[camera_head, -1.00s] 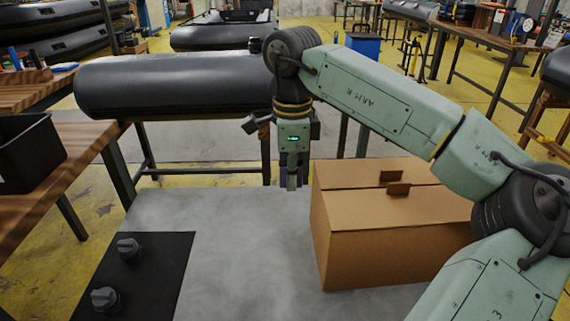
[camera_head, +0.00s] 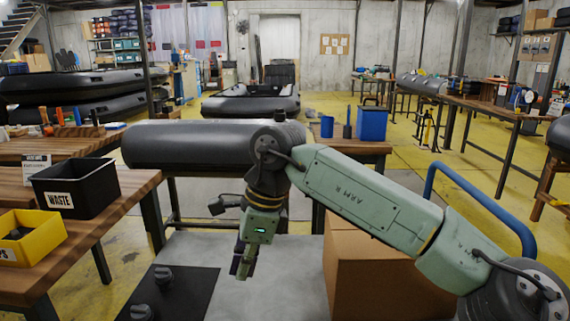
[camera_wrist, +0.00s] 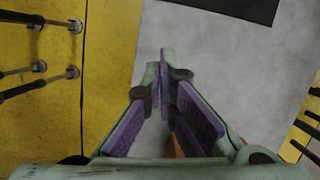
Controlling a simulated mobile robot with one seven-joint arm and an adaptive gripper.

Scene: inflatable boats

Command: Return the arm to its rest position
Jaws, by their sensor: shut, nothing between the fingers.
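My arm (camera_head: 365,190) reaches in from the right in the head view, bent at the elbow with its wrist hanging down. My gripper (camera_head: 241,272) points downward above the grey surface (camera_head: 285,285), left of the cardboard box (camera_head: 375,275). In the wrist view my gripper (camera_wrist: 164,55) has its fingertips together with nothing between them. The grey surface (camera_wrist: 215,70) lies below the fingers there. My forearm hides part of the box in the head view.
A dark mat (camera_head: 185,293) with two dark knobs lies left of my gripper. A black waste bin (camera_head: 78,188) and a yellow bin (camera_head: 32,238) stand on the wooden table at left. A black boat tube (camera_head: 190,145) lies behind my wrist. A blue rail (camera_head: 480,195) rises at right.

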